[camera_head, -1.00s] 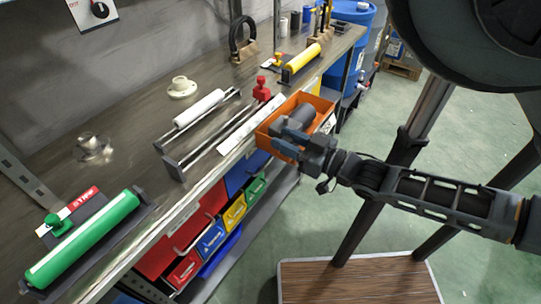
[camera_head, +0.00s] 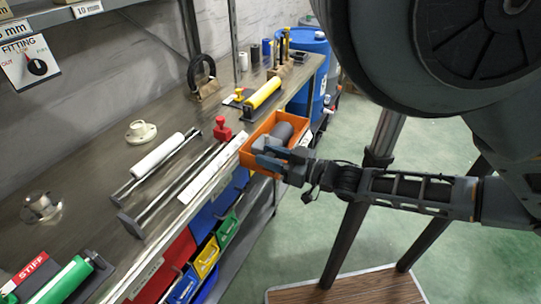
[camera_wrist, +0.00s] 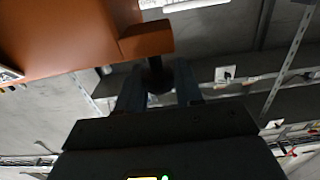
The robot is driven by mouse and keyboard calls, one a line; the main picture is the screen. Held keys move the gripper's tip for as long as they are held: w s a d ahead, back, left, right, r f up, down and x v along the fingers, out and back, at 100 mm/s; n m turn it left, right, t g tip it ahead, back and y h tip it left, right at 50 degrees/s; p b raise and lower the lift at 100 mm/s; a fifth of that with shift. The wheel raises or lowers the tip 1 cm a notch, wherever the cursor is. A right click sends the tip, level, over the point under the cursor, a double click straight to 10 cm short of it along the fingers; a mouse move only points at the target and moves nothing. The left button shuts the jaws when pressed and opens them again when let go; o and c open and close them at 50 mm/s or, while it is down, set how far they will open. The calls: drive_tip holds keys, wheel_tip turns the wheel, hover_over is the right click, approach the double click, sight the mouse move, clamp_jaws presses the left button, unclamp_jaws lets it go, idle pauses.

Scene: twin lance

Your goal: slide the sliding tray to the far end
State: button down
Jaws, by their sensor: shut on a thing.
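The sliding tray (camera_head: 245,158) is an orange open box at the front edge of the workbench, with a dark grey cylinder (camera_head: 284,132) in it. My gripper (camera_head: 272,158) reaches in from the right at the tray's near side, and it hides part of that side. In the wrist view the tray's orange underside or wall (camera_wrist: 75,35) fills the upper left. There my gripper's fingers (camera_wrist: 158,92) are closed around a dark post or knob (camera_wrist: 156,70) beside an orange tab (camera_wrist: 146,39). The exact contact is partly hidden in shadow.
Beside the tray are a red clamp (camera_head: 222,130), a white roller (camera_head: 158,156) and a yellow roller (camera_head: 263,92). A blue barrel (camera_head: 309,70) stands past the bench's far end. Coloured bins (camera_head: 206,258) hang below. My arm fills the upper right.

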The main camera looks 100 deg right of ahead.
drive_tip(key=shift+s+d+f, duration=0.15)
drive_tip(key=shift+s+d, duration=0.05)
drive_tip(key=shift+s, duration=0.1)
drive_tip(key=c, duration=0.9)
unclamp_jaws()
drive_tip(key=shift+o, duration=0.3)
drive_tip(key=shift+w, duration=0.1)
drive_tip(key=b+v, duration=0.2)
drive_tip(key=v, duration=0.5)
drive_tip(key=shift+s+a, duration=0.25)
drive_tip(key=shift+s, duration=0.05)
